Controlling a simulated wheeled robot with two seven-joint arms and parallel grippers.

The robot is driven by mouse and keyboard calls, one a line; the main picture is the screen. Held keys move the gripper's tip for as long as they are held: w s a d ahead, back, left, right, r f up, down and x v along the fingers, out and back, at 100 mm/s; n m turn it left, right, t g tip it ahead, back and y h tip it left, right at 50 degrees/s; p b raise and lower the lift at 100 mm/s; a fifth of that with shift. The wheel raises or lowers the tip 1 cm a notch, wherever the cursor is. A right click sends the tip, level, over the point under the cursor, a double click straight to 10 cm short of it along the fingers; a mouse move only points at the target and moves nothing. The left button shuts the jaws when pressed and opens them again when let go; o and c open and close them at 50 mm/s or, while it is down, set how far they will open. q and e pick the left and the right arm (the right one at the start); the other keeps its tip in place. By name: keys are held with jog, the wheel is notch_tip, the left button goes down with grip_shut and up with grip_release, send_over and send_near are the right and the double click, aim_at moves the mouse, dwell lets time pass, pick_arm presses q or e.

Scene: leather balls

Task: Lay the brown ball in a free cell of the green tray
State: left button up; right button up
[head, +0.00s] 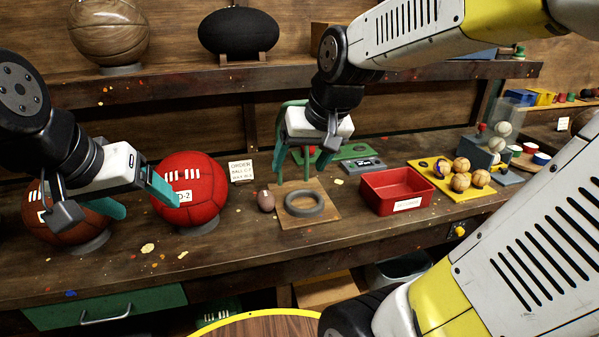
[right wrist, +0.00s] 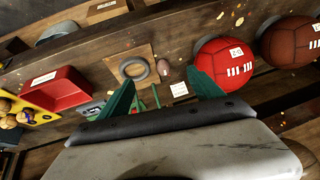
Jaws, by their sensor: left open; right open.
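A small brown ball (head: 266,201) lies on the workbench, left of a grey ring on a wooden board; the right wrist view also shows it (right wrist: 164,73). A green, tray-like piece (head: 350,152) lies behind the board, partly hidden by my right gripper; its cells cannot be made out. My right gripper (head: 293,178) is open and empty, pointing down above the bench near the board and the small ball. My left gripper (head: 140,197) is open and empty, in front of a large brown laced ball (head: 65,218) and beside a big red ball (head: 189,192).
The grey ring (head: 305,203) lies on the wooden board (head: 325,215). A red bin (head: 397,190) stands to the right, then a yellow tray (head: 466,192) with several tan balls. A small sign (head: 241,171) stands behind the small ball. The bench front is mostly clear.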

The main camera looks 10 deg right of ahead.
jog(key=s, duration=0.7)
jog(key=shift+s+d+r+t, duration=0.15)
jog(key=shift+s+r+t, duration=0.2)
jog(key=shift+r, duration=0.1)
jog(key=shift+o, duration=0.5)
jog(key=shift+s, duration=0.35)
jog(key=m+g+h, duration=0.2)
jog(key=m+h, duration=0.1)
jog(key=m, duration=3.1)
send_over(265, 196)
jog(key=s, duration=0.3)
jog(key=shift+t, duration=0.25)
jog(key=f, duration=1.3)
jog(key=a+f, duration=0.1)
jog(key=f, duration=0.6)
jog(key=shift+w, duration=0.2)
jog(key=shift+w+f, duration=0.2)
jog(key=shift+f, duration=0.05)
jog(key=x, duration=0.7)
jog(key=shift+w+d, duration=0.15)
jog(key=shift+d, duration=0.1)
